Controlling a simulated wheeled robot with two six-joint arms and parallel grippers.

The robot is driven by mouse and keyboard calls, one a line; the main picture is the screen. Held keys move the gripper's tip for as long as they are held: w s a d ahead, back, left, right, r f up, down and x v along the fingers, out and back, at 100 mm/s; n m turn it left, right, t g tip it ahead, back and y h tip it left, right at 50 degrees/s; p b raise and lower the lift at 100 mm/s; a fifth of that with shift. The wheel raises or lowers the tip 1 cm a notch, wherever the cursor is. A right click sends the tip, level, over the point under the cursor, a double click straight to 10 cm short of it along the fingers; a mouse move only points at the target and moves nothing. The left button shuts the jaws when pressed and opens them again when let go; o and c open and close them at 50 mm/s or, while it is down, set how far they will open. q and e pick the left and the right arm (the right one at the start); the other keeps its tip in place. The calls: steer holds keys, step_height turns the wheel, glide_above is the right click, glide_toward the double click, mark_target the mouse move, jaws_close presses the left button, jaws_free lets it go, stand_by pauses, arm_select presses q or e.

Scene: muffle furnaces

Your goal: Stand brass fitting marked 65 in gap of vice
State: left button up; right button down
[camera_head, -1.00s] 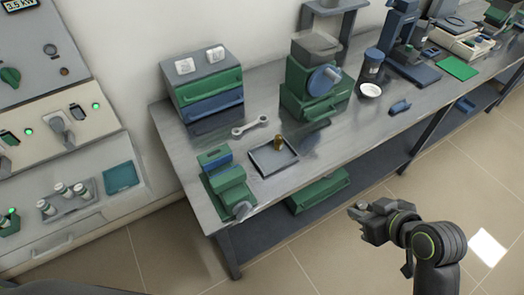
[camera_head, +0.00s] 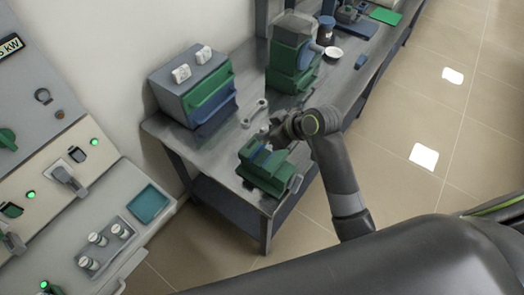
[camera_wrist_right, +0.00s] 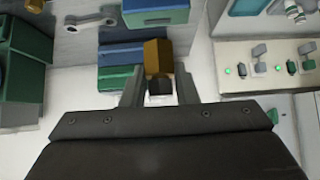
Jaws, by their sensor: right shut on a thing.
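The vice (camera_head: 262,170), green with a blue part, stands at the near end of the bench. My right gripper (camera_head: 273,132) is just above and behind it in the head view. In the right wrist view my right gripper (camera_wrist_right: 158,88) is shut on a brass fitting (camera_wrist_right: 157,58), a brass-coloured block with a dark lower end. No marking on it is legible. Behind it show blue and green surfaces that look like the vice (camera_wrist_right: 118,72). I cannot tell whether the fitting touches the vice. The vice's gap is hidden. My left gripper is not in view.
A drawer cabinet (camera_head: 195,88) and a wrench (camera_head: 255,112) lie behind the vice. A green machine (camera_head: 290,62) stands farther along the bench. The furnace panel (camera_head: 60,175) is at left; floor is open at right.

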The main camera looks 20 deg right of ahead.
step_height(320, 180, down, 5)
steer(key=shift+d+p, duration=0.1)
steer(key=shift+p, duration=0.3)
steer(key=shift+f, duration=0.25)
step_height(320, 180, down, 3)
steer(key=shift+w+f+p, duration=0.1)
steer(key=shift+p, duration=0.25)
steer(key=shift+f, duration=0.5)
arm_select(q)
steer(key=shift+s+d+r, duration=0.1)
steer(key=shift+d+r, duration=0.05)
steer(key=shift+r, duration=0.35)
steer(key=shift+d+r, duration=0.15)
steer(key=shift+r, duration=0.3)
arm_select(e)
steer(key=shift+f, duration=0.2)
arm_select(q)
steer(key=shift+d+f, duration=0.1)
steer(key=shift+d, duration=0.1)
arm_select(e)
steer(key=c, duration=1.1)
jaws_free()
